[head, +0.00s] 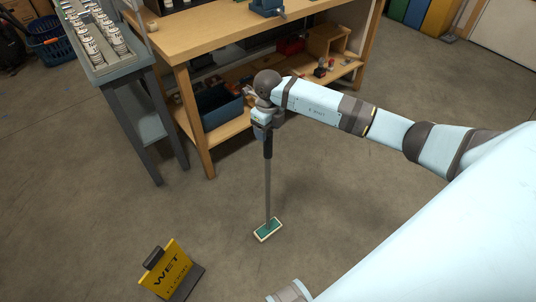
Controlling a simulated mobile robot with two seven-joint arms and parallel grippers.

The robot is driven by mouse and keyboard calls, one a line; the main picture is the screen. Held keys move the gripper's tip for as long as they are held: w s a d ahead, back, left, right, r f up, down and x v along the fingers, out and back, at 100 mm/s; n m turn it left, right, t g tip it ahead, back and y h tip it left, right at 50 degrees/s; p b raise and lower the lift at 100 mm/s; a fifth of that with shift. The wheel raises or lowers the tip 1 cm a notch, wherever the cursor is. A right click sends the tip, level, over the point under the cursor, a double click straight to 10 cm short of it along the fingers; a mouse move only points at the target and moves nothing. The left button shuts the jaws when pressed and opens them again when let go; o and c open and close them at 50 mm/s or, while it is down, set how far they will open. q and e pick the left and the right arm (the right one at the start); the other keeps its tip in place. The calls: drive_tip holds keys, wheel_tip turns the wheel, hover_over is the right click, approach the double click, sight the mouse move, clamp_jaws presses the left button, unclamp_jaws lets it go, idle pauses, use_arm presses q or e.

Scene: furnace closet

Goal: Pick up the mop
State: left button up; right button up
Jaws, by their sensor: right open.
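The mop (268,188) stands upright on the floor, with a thin grey pole, a dark grip at its top and a flat green head with a pale edge (268,230). My right gripper (266,137) is at the top of the mop, pointing down over the dark grip. Its jaws are open around or just beside the grip; I cannot tell which, as the wrist hides the handle's upper end. My left gripper is not in view.
A yellow wet floor sign (169,270) stands at the lower left. A wooden workbench (190,48) with a low shelf holding a blue bin (219,106) is just behind the mop. A grey cart (127,68) with several cans is at left. Floor around the mop head is clear.

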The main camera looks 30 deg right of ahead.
sight(268, 137)
wheel_tip(268, 137, down, 4)
drive_tip(key=shift+f, duration=0.1)
clamp_jaws()
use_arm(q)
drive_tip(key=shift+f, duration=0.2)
use_arm(e)
drive_tip(key=shift+r, duration=0.2)
use_arm(q)
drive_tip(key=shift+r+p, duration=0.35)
drive_tip(key=shift+p, duration=0.35)
use_arm(e)
wheel_tip(268, 137, up, 20)
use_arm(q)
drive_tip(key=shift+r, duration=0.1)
use_arm(e)
drive_tip(key=shift+r, duration=0.1)
use_arm(q)
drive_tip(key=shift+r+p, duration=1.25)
drive_tip(key=shift+p, duration=0.1)
use_arm(e)
drive_tip(key=shift+r, duration=1.85)
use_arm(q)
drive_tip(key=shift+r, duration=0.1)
use_arm(e)
drive_tip(key=shift+r, duration=0.1)
